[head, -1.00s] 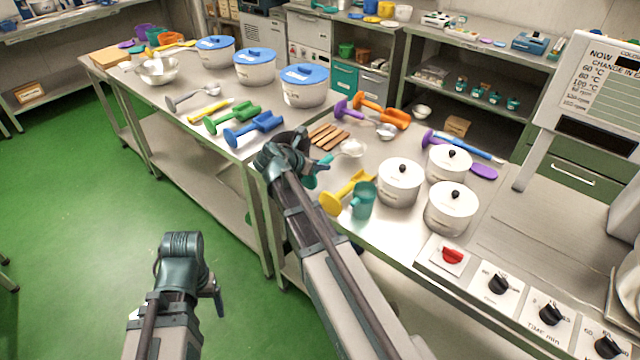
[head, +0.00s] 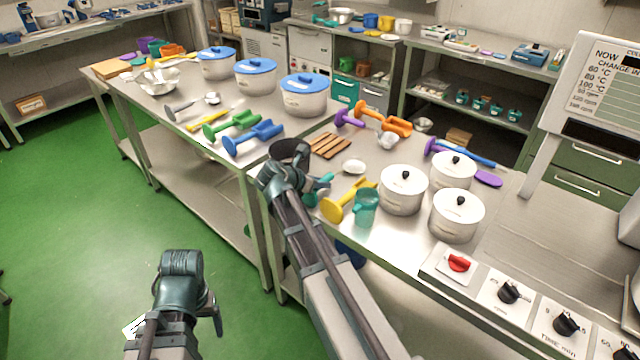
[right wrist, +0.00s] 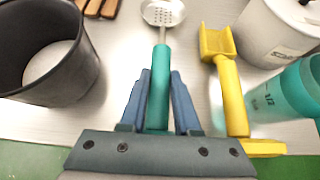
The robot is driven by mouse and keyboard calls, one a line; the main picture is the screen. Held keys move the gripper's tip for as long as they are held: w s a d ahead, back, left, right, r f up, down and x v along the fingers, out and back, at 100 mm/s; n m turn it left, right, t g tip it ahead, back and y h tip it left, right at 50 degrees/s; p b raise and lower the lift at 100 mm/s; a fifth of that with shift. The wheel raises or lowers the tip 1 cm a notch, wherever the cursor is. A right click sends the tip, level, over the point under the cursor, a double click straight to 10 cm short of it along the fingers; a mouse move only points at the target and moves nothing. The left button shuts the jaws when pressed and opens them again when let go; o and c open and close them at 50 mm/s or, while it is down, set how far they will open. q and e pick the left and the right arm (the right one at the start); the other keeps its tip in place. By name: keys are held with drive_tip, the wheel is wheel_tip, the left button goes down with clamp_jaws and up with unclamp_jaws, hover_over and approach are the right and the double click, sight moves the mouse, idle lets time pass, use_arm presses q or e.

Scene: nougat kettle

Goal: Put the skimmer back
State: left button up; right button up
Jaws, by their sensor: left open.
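The skimmer has a pale perforated disc (head: 354,167) and a teal handle. In the right wrist view its handle (right wrist: 160,85) runs between the two blue fingers of my right gripper (right wrist: 160,90), with the disc beyond at the top. The fingers close in on both sides of the handle. In the head view my right gripper (head: 312,188) is partly hidden by its arm at the table's front edge. The disc is low over the tabletop; I cannot tell whether it touches. My left gripper (head: 213,308) is open and empty above the green floor.
A dark pot (right wrist: 40,60) stands left of the skimmer. A yellow scoop (right wrist: 230,85) and teal jug (head: 366,207) are close on the right. White lidded pots (head: 403,190) stand beyond them. Wooden sticks (head: 330,145) lie behind. The table (head: 395,240) is bare near its front edge.

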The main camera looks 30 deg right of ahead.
drive_tip(key=o, duration=0.4)
drive_tip(key=shift+o, duration=0.2)
drive_tip(key=shift+r, duration=0.15)
drive_tip(key=p+v, duration=0.7)
drive_tip(key=v, duration=0.5)
drive_tip(key=s+a+f+m+g+y, duration=0.2)
drive_tip(key=s+a+f+m+y, duration=0.2)
drive_tip(key=s+a+m, duration=0.5)
drive_tip(key=s+a+f+m+g+y, duration=0.2)
drive_tip(key=s+a+f+m+y, duration=0.2)
drive_tip(key=s+a+m, duration=0.5)
drive_tip(key=s+a+f, duration=0.1)
drive_tip(key=s+a, duration=0.1)
drive_tip(key=a, duration=0.1)
drive_tip(key=shift+s+m+y, duration=0.25)
drive_tip(key=shift+m+y, duration=0.05)
drive_tip(key=shift+y, duration=0.1)
